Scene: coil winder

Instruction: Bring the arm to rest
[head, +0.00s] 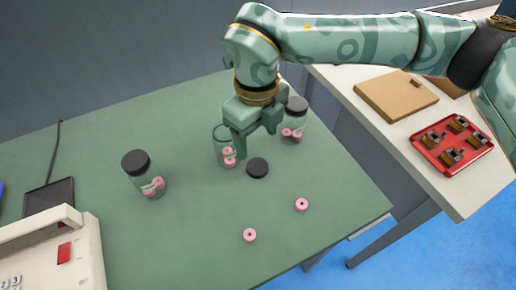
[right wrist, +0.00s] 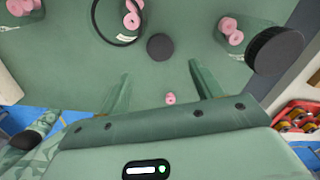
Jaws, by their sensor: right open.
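My right gripper (head: 255,132) is open over the green table (head: 190,225), by the jars, and holds nothing. Its two spread fingers also show in the right wrist view (right wrist: 160,85). In the head view its fingers come in front of the top of an open glass jar (head: 226,158) with pink bobbins inside; whether they touch it I cannot tell. A black lid (head: 257,168) lies flat on the table, just right of that jar. My left gripper is not in view.
Black-lidded jars with pink bobbins stand at left (head: 137,163) and back right (head: 297,104). Two loose pink bobbins (head: 249,235) (head: 301,204) lie near the front. A white machine (head: 80,250) stands front left. A side table holds a red tray (head: 474,161) and a cardboard box (head: 385,90).

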